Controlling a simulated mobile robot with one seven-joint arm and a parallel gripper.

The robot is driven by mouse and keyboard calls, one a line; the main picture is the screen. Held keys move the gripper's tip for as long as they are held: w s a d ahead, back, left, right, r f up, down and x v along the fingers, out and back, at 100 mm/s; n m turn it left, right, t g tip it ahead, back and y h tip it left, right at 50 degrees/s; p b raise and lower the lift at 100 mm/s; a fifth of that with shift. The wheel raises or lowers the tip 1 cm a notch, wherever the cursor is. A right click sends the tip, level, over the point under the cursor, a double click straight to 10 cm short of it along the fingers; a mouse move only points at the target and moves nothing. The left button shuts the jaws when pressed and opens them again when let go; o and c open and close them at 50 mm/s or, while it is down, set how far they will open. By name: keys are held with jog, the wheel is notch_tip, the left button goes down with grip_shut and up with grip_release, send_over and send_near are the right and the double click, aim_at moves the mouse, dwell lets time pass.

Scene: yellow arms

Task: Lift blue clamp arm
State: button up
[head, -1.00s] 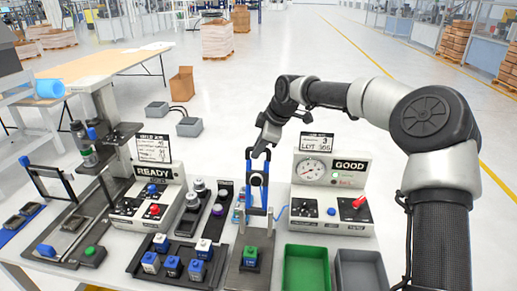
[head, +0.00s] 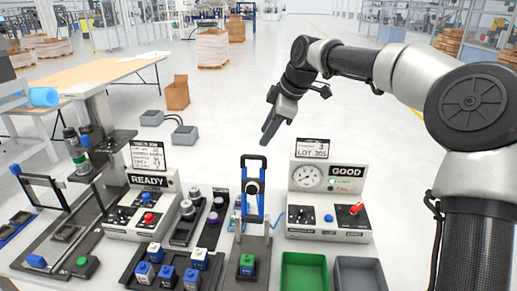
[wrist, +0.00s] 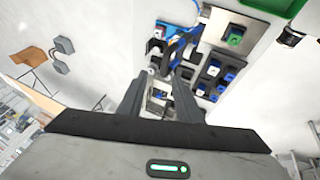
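The blue clamp arm (head: 244,203) is an upright blue frame with a black top bar and a dark round part in its middle. It stands at the back of a dark fixture (head: 236,277), which holds a small block (head: 247,268) with a green top. My gripper (head: 268,132) is above and slightly right of the top bar, apart from it in the picture. In the wrist view my gripper (wrist: 161,85) shows two spread fingers with nothing held. The clamp arm (wrist: 177,48) shows there beyond the fingertips, partly covered by the right one.
The gauge box (head: 307,204) marked GOOD stands right of the clamp. The READY box (head: 147,206) stands to the left. A green bin (head: 304,258) and a grey bin (head: 360,262) are at front right. Blue blocks sit in a black tray (head: 130,271) at front left.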

jog(key=v, duration=0.6)
